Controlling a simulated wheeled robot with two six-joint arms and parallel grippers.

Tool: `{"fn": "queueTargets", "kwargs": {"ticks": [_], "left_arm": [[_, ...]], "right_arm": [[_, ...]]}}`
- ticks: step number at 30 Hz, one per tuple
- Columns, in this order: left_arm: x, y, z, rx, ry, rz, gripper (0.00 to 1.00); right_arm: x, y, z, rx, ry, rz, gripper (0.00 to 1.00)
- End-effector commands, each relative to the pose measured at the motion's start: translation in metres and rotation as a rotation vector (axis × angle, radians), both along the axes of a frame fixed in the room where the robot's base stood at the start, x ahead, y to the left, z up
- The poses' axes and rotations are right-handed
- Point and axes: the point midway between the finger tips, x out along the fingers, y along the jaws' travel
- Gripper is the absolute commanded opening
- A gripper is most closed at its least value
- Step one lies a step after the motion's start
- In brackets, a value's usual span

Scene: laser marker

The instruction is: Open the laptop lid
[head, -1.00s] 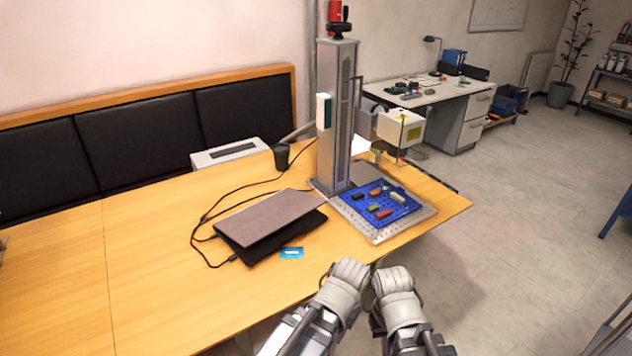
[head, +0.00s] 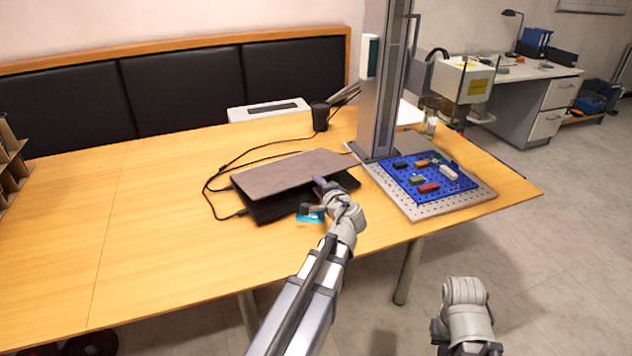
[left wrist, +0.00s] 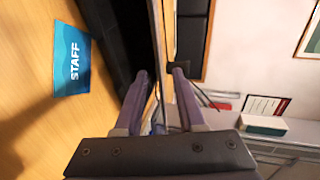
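The laptop lies on the wooden table, its brownish-grey lid (head: 290,171) slightly raised over the black base (head: 270,208). My left gripper (head: 312,196) is at the laptop's front right edge, with its fingers spread. In the left wrist view, its two fingers (left wrist: 161,78) stand apart on either side of the thin lid edge (left wrist: 158,30); I cannot tell if either touches it. The black base (left wrist: 115,35) shows left of the lid there. My right gripper (head: 466,290) is low, off the table's front edge; its fingertips are not discernible.
A blue STAFF card (head: 308,217) lies just in front of the laptop, under my left gripper. A laser marker column (head: 383,90) and a blue tray (head: 425,177) of small parts stand to the right. A black cup (head: 320,116) and cables are behind.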

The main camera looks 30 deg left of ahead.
Motion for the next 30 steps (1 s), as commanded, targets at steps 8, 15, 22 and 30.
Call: {"fn": "queueTargets", "kwargs": {"ticks": [8, 15, 22, 30], "left_arm": [[0.011, 0.011, -0.005, -0.003, 0.000, 0.003, 0.39], [0.033, 0.037, -0.015, -0.004, 0.000, 0.004, 0.39], [0.049, 0.056, -0.021, -0.005, -0.001, 0.003, 0.39], [0.049, 0.056, -0.020, -0.004, 0.000, 0.002, 0.38]], "right_arm": [[0.000, 0.000, -0.004, 0.000, 0.000, 0.000, 0.00], [0.000, 0.000, -0.014, 0.000, 0.000, 0.000, 0.00], [0.000, 0.000, -0.020, 0.000, 0.000, 0.000, 0.00], [0.000, 0.000, -0.020, 0.000, 0.000, 0.000, 0.00]]}}
